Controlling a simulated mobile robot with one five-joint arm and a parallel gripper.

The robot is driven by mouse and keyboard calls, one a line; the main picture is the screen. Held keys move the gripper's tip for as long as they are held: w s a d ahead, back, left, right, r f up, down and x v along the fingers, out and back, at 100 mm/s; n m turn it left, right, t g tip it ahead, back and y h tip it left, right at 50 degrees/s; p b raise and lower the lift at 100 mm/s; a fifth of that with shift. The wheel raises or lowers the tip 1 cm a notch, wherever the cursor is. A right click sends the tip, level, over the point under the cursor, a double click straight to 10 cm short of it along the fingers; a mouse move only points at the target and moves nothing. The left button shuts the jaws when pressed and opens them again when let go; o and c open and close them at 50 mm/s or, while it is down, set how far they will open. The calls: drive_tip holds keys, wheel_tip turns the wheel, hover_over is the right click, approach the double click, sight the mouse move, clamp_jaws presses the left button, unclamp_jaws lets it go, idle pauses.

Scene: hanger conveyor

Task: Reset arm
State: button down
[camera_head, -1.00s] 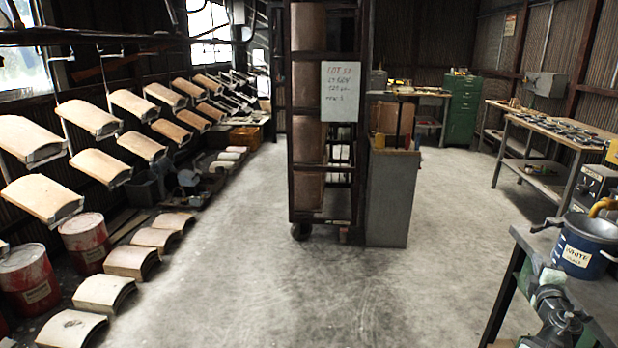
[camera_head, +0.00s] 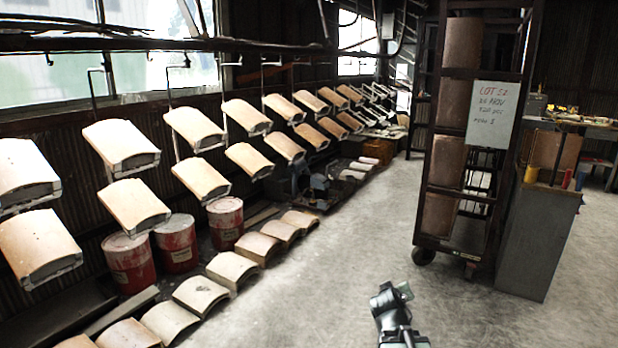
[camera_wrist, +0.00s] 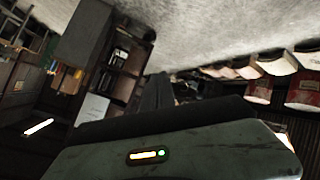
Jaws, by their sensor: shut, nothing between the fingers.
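My gripper (camera_head: 392,293) shows at the bottom of the head view, right of centre, dark grey and green, over the bare concrete floor. It holds nothing that I can see, and it touches nothing around it. In the wrist view the scene hangs upside down, and a broad grey-green housing of my own arm with a small lit indicator fills the bottom. The fingertips are small and dark there and hard to make out.
A dark wheeled rack (camera_head: 425,215) with a lot sign stands right of centre, with a grey cabinet (camera_head: 535,245) beside it. Curved tan panels (camera_head: 120,145) hang in rows at left. Red drums (camera_head: 176,243) and floor panels (camera_head: 232,268) stand below. The middle aisle is clear.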

drive_tip(key=s+a+f+m+g+y, duration=0.1)
drive_tip(key=s+a+f+g+y, duration=0.2)
drive_tip(key=s+a+f+g, duration=0.4)
drive_tip(key=s+a+f+m+g+y, duration=0.1)
drive_tip(key=s+a+f+g+y, duration=0.25)
drive_tip(key=s, duration=0.65)
wheel_tip(320, 180, up, 18)
drive_tip(key=s+a+h+p, duration=0.1)
drive_tip(key=p, duration=1.7)
drive_tip(key=shift+s+a+f, duration=0.15)
drive_tip(key=shift+a+f, duration=0.1)
drive_tip(key=shift+a, duration=0.1)
drive_tip(key=shift+d+h, duration=0.1)
drive_tip(key=shift+h, duration=0.15)
